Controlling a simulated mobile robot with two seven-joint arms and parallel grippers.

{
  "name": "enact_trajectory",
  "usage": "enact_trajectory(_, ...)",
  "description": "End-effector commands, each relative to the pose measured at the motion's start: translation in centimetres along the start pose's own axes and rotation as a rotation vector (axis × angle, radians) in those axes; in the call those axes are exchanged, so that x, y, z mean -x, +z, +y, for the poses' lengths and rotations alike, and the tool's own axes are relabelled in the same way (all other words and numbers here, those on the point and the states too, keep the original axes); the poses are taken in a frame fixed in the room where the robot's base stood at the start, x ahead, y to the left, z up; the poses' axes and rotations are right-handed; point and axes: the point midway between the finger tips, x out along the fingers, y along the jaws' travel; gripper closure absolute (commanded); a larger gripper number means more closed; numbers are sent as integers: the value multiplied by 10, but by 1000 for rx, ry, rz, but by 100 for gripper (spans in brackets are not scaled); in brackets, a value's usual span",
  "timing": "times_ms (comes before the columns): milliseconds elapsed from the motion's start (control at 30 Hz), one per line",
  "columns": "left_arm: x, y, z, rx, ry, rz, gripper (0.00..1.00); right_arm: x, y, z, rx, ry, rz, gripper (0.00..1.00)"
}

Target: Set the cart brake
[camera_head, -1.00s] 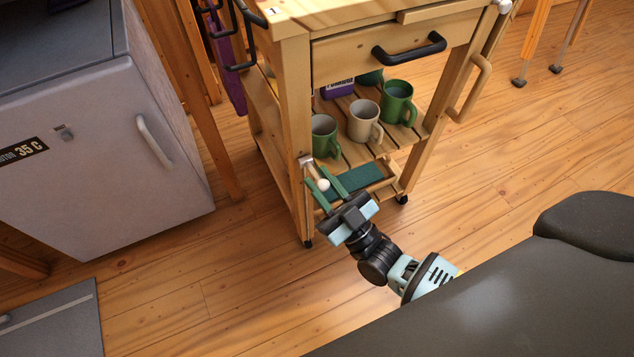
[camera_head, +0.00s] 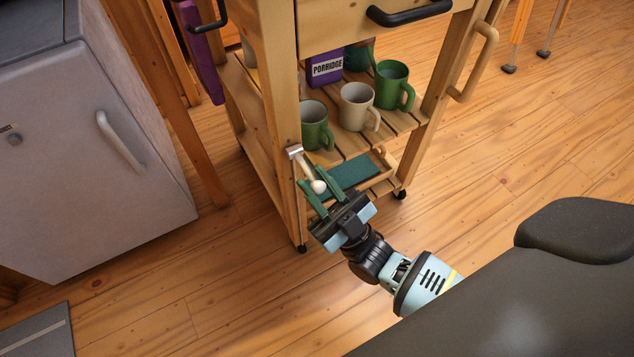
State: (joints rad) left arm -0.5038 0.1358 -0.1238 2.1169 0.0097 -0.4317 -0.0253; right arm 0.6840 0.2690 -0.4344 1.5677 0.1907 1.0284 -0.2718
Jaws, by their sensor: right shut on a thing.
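The wooden cart (camera_head: 268,60) stands in the upper middle. Its brake lever (camera_head: 306,170) is a pale rod on a metal bracket (camera_head: 295,152) at the front left post. The rod slants down and toward me and ends in a white ball knob (camera_head: 318,187). My right gripper (camera_head: 317,187) reaches in from the lower right. Its green fingers lie on either side of the rod and knob and are shut on the lever. The fingers hide part of it. My left gripper is not in view.
The cart's shelf holds green mugs (camera_head: 313,125), a beige mug (camera_head: 356,106) and a purple porridge box (camera_head: 324,68). A dark green pad (camera_head: 352,172) lies lower down, close to my gripper. A grey cabinet (camera_head: 85,150) stands left.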

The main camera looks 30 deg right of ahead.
Motion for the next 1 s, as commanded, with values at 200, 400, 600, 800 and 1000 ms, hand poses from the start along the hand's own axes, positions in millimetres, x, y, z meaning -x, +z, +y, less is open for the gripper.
enact_trajectory(200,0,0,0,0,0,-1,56,1,0,-1,0,-2,-1,76)
enact_trajectory(400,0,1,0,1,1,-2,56,0,0,-1,0,-1,-1,57)
enact_trajectory(600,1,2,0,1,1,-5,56,0,0,0,0,-1,-1,57)
enact_trajectory(800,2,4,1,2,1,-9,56,15,1,0,1,-1,-4,57)
enact_trajectory(1000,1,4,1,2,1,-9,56,48,1,0,0,-1,-4,57)
